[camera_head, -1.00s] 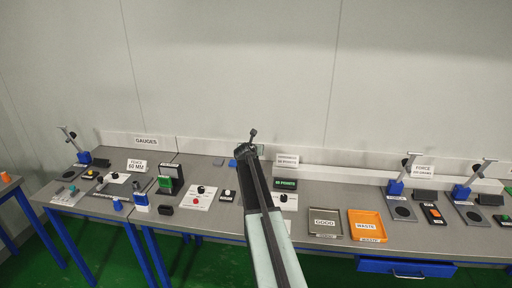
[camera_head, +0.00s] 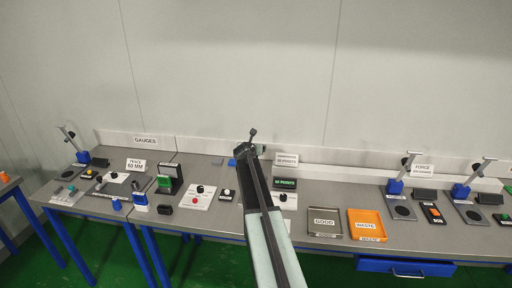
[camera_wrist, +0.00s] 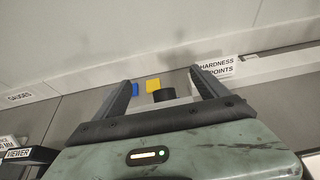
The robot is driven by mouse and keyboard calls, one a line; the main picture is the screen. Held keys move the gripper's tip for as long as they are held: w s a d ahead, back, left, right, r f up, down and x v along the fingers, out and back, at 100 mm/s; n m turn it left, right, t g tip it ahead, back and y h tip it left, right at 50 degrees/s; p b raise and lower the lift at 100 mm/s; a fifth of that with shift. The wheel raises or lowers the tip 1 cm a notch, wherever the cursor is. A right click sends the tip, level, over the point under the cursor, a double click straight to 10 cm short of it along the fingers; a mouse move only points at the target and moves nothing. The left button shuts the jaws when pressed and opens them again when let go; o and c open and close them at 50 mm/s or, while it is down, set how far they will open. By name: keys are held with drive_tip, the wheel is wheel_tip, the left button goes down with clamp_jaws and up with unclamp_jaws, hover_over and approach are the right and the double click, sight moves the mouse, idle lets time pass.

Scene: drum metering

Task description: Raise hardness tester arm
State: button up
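My gripper (camera_wrist: 165,92) is open in the wrist view, its two dark fingers wide apart. A short dark cylinder (camera_wrist: 168,96) on a pale part shows between them, with a gap visible on both sides; I cannot tell whether it belongs to the hardness tester. In the head view my arm reaches over the bench, and my gripper (camera_head: 249,146) is near the back wall. A white hardness sign (camera_head: 286,160) stands just right of it, with a green display (camera_head: 285,184) in front. My arm hides much of this station, and the tester's arm is not clearly seen.
A blue block (camera_wrist: 135,89) and a yellow block (camera_wrist: 153,85) lie beyond the fingers. A grey GOOD tray (camera_head: 311,236) and an orange WASTE tray (camera_head: 381,220) are to the right. Blue-based stands (camera_head: 395,187) stand farther right. A dark instrument (camera_head: 178,172) stands left.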

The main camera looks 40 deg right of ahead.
drive_tip(key=p+v, duration=0.3)
drive_tip(key=v, duration=0.4)
drive_tip(key=shift+s+a+r, duration=0.15)
drive_tip(key=shift+s+a, duration=0.05)
drive_tip(key=shift+s, duration=0.1)
